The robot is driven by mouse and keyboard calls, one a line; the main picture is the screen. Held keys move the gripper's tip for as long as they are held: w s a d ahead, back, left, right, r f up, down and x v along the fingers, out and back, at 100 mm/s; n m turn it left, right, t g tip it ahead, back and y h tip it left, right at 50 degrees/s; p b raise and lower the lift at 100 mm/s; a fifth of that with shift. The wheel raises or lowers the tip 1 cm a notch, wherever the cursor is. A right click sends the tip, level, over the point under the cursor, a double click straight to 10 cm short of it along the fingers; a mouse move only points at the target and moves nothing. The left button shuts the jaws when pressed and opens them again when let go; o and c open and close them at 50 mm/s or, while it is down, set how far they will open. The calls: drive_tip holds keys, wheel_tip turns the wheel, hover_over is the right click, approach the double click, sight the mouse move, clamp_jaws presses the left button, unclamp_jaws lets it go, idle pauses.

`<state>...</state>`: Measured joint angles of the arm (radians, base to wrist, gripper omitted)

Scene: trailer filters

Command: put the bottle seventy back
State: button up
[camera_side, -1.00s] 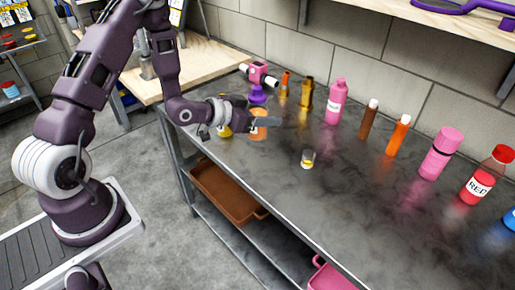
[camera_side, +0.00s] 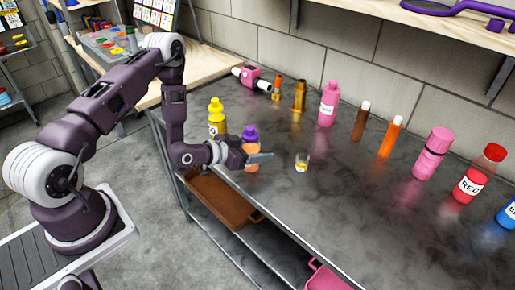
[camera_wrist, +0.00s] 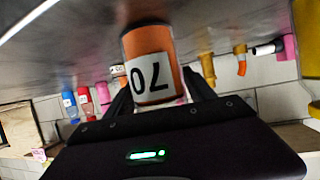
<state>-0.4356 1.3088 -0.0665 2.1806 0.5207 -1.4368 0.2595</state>
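The bottle seventy (camera_side: 251,138) has a purple top and an orange body. In the wrist view its white label (camera_wrist: 151,78) reads 70 upside down. My gripper (camera_side: 257,158) has its fingers on both sides of the body, and the gripper (camera_wrist: 160,98) is shut on it. The bottle is roughly upright, near the front left part of the metal table (camera_side: 345,195). I cannot tell whether its base touches the table. My gripper hides part of the body in the side view.
A yellow bottle (camera_side: 217,121) stands just left of the held bottle, and a small glass (camera_side: 302,162) to its right. A row of bottles and tubes, including a pink bottle (camera_side: 327,105), lines the back. The table's middle right is clear.

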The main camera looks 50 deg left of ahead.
drive_tip(key=shift+o, duration=0.6)
drive_tip(key=shift+r, duration=0.1)
drive_tip(key=shift+s+a+r, duration=0.1)
drive_tip(key=shift+s+r, duration=0.1)
drive_tip(key=shift+s, duration=0.1)
drive_tip(key=v, duration=0.7)
